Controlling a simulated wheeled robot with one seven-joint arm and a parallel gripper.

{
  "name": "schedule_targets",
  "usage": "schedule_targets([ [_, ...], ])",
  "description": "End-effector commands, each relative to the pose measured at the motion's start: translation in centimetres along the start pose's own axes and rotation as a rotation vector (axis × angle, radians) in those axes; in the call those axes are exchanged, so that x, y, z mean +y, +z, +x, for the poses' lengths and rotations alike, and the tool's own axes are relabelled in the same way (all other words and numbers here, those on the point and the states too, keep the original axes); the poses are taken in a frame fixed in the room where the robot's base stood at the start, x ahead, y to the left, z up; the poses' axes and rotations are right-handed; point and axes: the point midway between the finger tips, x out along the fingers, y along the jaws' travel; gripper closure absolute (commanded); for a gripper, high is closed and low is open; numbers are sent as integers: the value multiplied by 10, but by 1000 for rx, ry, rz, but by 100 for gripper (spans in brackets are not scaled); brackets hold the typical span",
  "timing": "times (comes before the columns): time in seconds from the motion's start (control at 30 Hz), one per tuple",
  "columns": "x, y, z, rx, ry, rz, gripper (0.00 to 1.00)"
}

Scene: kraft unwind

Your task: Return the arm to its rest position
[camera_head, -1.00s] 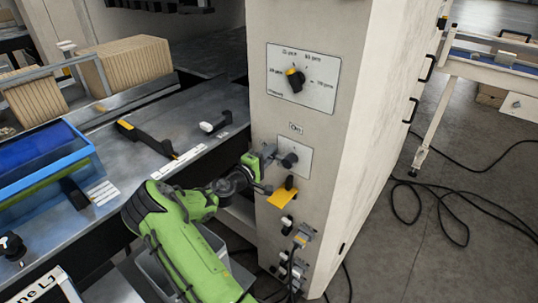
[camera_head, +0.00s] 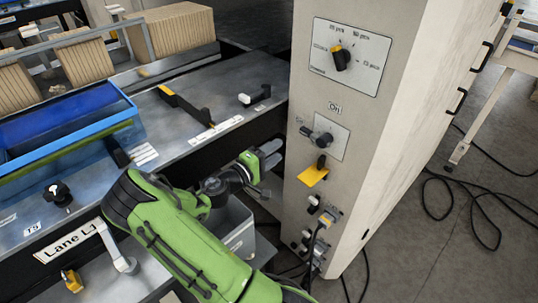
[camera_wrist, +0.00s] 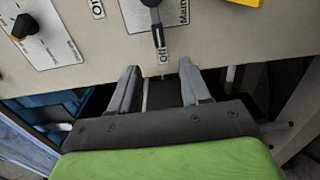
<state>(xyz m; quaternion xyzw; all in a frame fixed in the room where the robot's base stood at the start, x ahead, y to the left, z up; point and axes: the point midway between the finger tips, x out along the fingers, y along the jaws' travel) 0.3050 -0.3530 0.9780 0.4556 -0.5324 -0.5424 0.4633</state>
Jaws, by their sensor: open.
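My green arm reaches up from the bottom of the head view. My gripper (camera_head: 268,165) is just left of the beige cabinet (camera_head: 345,130), apart from the lower switch (camera_head: 323,138). In the wrist view my gripper (camera_wrist: 160,85) is open, with two grey fingers apart and nothing between them.
Plugs and cables are lower down. Black cables (camera_head: 470,205) lie on the floor at right.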

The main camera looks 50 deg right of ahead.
Motion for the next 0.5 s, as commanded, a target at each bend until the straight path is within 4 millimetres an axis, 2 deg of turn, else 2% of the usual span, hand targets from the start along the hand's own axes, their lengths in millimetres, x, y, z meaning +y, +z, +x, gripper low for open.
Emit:
schedule_targets([
  [0.03, 0, -1, -9, 3, -1, 0, 53],
  [0.13, 0, 0, -19, 1, 0, 0, 53],
  [0.5, 0, 0, -22, -1, 0, 0, 53],
])
